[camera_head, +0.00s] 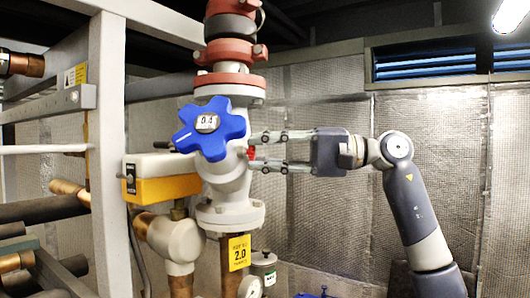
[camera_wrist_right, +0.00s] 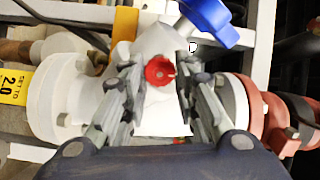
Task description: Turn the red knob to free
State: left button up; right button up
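The red knob (camera_wrist_right: 160,72) sits on the white valve body (camera_wrist_right: 160,110) and shows in the right wrist view between my gripper's two fingers. In the head view the red knob (camera_head: 251,152) is a small red spot at the valve's right side, just behind the blue handwheel (camera_head: 210,127). My right gripper (camera_head: 256,151) reaches in from the right. Its fingers are open, one above and one below the knob in the head view. In the right wrist view my right gripper (camera_wrist_right: 155,85) shows gaps between both fingers and the knob. My left gripper is not in view.
A grey steel frame (camera_head: 107,150) stands left of the valve. A yellow and white box (camera_head: 163,178) is at the valve's left. Red flanges (camera_head: 230,80) are above and a yellow tag (camera_head: 239,252) hangs below. Free room lies to the right, before the foil-covered wall (camera_head: 330,90).

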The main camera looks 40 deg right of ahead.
jog(key=o, duration=0.4)
jog(key=v, duration=1.2)
dwell(0.3)
